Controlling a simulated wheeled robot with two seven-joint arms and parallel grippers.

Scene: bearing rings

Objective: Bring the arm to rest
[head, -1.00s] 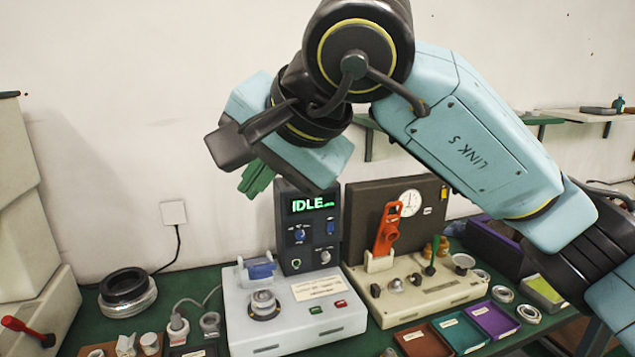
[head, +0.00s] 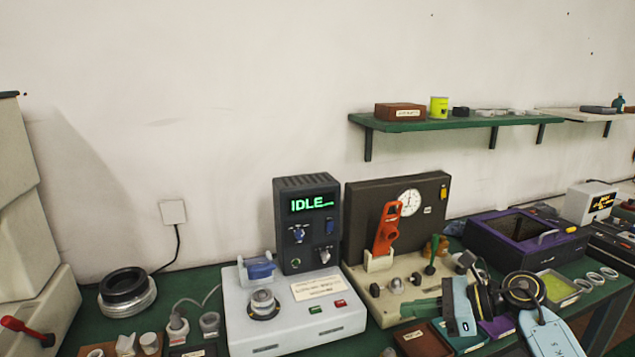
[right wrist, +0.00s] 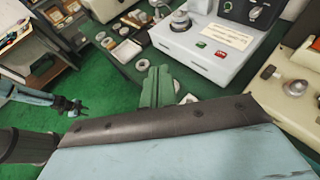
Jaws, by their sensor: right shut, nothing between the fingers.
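My right gripper (head: 420,308) has green fingers and is low over the front of the bench, at the beige gauge station (head: 440,290). In the right wrist view its green fingers (right wrist: 157,84) lie together, shut and empty. My right arm comes in from the lower right. No ring is in its fingers. In the right wrist view a light-blue arm, which seems to be my left one, ends in a small dark gripper (right wrist: 74,106) at the left, over the green floor. It is too small to tell whether its fingers are open.
A white machine (head: 290,325) with a display reading IDLE stands left of the gauge station. Small trays (head: 425,340) lie under and beside my right gripper. A purple bin (head: 525,240) stands to the right. The space above the bench is clear.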

